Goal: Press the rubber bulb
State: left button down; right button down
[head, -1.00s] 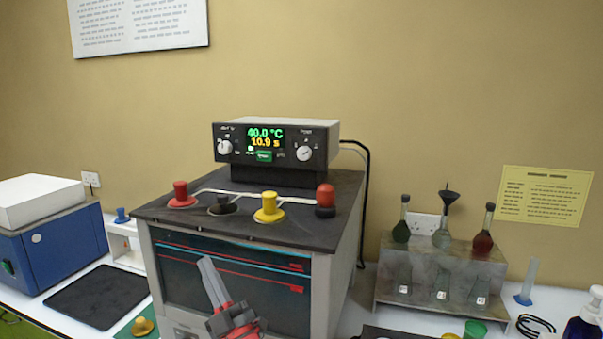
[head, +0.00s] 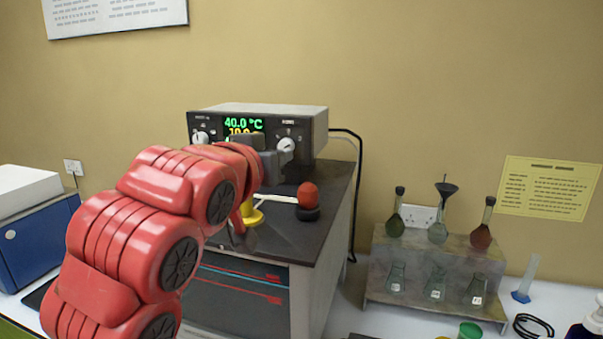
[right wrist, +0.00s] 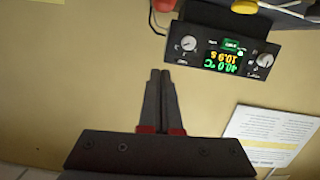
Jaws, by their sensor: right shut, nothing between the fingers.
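The red rubber bulb (head: 308,194) stands upright on a dark base at the right front of the bath's black top (head: 285,232). My right gripper (head: 272,162) is above the bath top, in front of the control unit, up and left of the bulb and apart from it. In the right wrist view its fingers (right wrist: 160,80) are shut together with nothing between them. That view is upside down; a red and dark shape is cut off at its top edge, and I cannot tell whether it is the bulb. My left gripper is not in view.
The control unit (head: 300,115) stands at the back of the bath. A yellow stopper (head: 251,213) is left of the bulb; my red arm hides the left part of the bath top. A flask rack (head: 385,262) stands to the right. A blue box (head: 40,240) is at left.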

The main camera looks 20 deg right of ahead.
jog(key=shift+s+d+f+g, duration=0.1)
jog(key=shift+s+f+g, duration=0.3)
jog(key=shift+s, duration=0.05)
jog(key=p, duration=0.5)
send_over(308, 196)
jog(key=f, duration=0.2)
jog(key=shift+a+f+y+p, duration=0.2)
jog(key=shift+a+f, duration=0.05)
jog(key=shift+f, duration=0.3)
jog(key=shift+a+f+y+p, duration=0.2)
jog(key=shift+a+f, duration=0.05)
jog(key=shift+f, duration=0.25)
jog(key=shift+a+f+p, duration=0.15)
jog(key=shift+f+p, duration=0.15)
jog(key=shift+f, duration=0.8)
